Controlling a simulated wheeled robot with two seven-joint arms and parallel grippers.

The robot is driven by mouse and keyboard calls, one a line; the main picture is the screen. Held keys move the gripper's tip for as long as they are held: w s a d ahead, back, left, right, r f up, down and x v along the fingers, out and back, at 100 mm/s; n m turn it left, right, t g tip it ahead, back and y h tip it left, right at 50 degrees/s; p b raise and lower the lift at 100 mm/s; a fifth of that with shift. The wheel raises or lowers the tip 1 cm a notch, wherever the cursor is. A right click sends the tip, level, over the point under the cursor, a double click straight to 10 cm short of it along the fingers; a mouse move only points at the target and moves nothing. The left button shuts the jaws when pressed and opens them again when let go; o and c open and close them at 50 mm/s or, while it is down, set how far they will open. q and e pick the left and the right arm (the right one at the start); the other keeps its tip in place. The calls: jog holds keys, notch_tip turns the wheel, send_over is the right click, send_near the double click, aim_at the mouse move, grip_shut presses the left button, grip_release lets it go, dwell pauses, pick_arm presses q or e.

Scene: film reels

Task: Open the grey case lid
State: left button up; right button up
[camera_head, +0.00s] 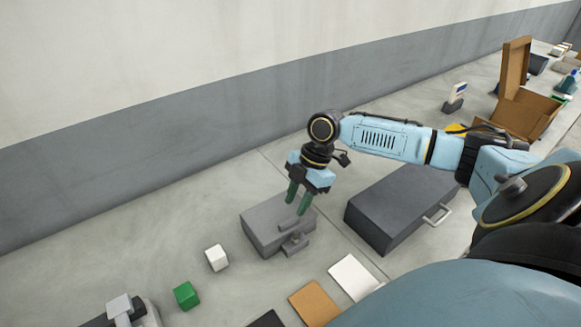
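A dark grey case (398,203) lies flat and closed on the light grey surface, right of centre. Its pale handle (437,214) is on the side facing front right. My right gripper (295,207) points down to the left of the case, clear of it. Its two green fingers are apart, with nothing seen between them. They are above or in front of a lighter grey box (262,229); I cannot tell whether they touch it. My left gripper is not in view.
White (217,257) and green (186,295) cubes are left of the box. White (353,277) and orange (313,303) flat pieces lie in front. An open brown box (525,108) stands at the back right. A grey wall (150,165) runs behind.

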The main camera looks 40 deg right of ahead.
aim_at(289, 220)
jog(key=x, duration=0.5)
jog(key=shift+f, duration=0.1)
grip_shut()
